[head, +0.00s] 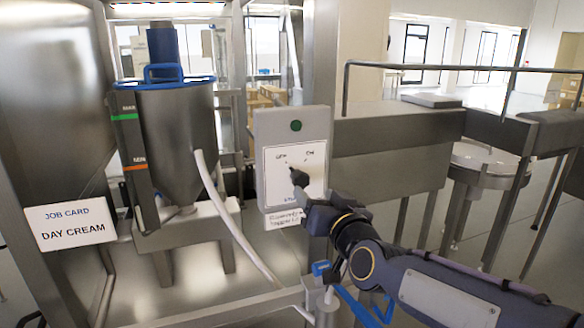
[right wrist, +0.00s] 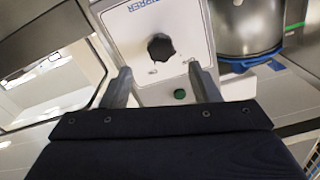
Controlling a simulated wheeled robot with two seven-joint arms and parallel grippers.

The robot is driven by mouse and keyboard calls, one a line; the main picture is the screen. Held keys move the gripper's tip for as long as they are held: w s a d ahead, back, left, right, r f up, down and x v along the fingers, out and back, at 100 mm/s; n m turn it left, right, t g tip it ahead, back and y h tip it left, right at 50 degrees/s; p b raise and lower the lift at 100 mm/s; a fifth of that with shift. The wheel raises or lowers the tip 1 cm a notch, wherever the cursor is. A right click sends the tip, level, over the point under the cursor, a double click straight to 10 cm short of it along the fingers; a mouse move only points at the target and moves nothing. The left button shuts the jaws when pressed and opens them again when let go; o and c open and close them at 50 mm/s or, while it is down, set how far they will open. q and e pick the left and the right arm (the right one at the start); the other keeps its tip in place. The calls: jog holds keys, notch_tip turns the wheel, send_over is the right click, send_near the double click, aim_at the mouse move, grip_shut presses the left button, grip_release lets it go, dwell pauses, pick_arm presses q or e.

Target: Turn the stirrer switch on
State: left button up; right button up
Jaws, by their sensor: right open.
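The stirrer switch is a black knob (head: 299,177) on the white face of a grey control box (head: 270,130), with OFF and ON marks above it. A dark green round lamp or button (head: 296,125) is above the panel. In the right wrist view, the knob (right wrist: 160,47) is just beyond the fingertips, and the green part (right wrist: 180,95) shows between the fingers. My right gripper (head: 309,200) is in front of the panel, close to the knob. In the right wrist view, my right gripper (right wrist: 161,72) is open with nothing between its fingers. My left gripper is not in view.
A steel hopper (head: 178,135) with a blue rim stands left of the box. A white hose (head: 222,205) runs down from it. A job card (head: 70,224) reading DAY CREAM is at left. A steel table (head: 400,130) and railing (head: 450,67) are at right.

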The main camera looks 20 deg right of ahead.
aim_at(303, 182)
jog(key=shift+w+d+p, duration=0.15)
jog(key=shift+w+p, duration=0.95)
jog(key=shift+w, duration=2.5)
jog(key=c, duration=1)
